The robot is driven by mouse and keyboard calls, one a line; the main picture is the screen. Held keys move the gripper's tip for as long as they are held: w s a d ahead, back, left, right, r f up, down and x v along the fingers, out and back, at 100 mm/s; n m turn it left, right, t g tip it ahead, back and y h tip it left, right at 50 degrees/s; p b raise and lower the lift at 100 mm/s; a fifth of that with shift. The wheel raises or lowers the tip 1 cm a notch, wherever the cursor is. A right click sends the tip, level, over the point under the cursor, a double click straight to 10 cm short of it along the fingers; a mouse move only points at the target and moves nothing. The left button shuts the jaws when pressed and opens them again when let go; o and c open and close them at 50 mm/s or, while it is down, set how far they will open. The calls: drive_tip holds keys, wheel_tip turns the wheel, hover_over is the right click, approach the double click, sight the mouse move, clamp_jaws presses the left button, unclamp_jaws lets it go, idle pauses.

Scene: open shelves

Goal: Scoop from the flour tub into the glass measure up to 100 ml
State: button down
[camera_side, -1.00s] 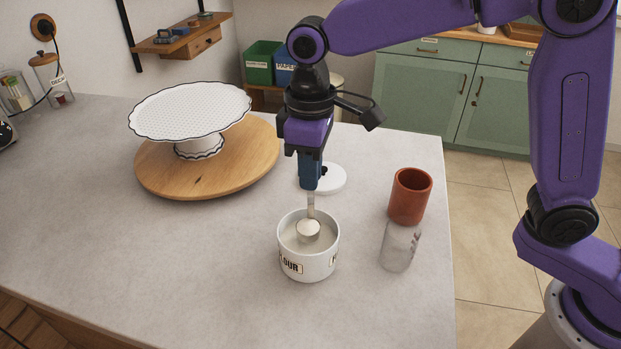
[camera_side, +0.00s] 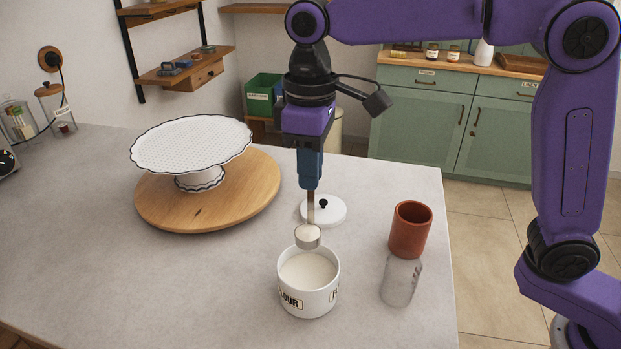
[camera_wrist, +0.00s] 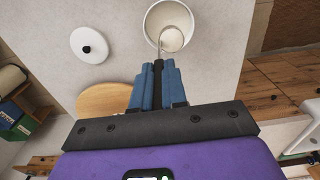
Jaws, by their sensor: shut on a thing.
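My gripper (camera_side: 310,186) is shut on the handle of a metal scoop (camera_side: 308,243) and points straight down. The scoop bowl holds white flour and hangs just above the far part of the flour tub's (camera_side: 309,296) open mouth. The tub is white, labelled and holds flour. In the wrist view, the scoop (camera_wrist: 172,39) shows in front of the tub's mouth (camera_wrist: 148,24), below my gripper's fingertips (camera_wrist: 158,70). The clear glass measure (camera_side: 400,284) stands right of the tub. Its marks and contents are too faint to read.
A terracotta cup (camera_side: 410,230) is directly behind the glass measure and overlaps its top in the picture. The white tub lid (camera_side: 324,211) lies behind the tub. A white cake stand (camera_side: 192,145) on a round wooden board (camera_side: 240,195) is at left. The counter's front left is clear.

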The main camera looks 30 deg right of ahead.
drive_tip(key=shift+r, duration=0.35)
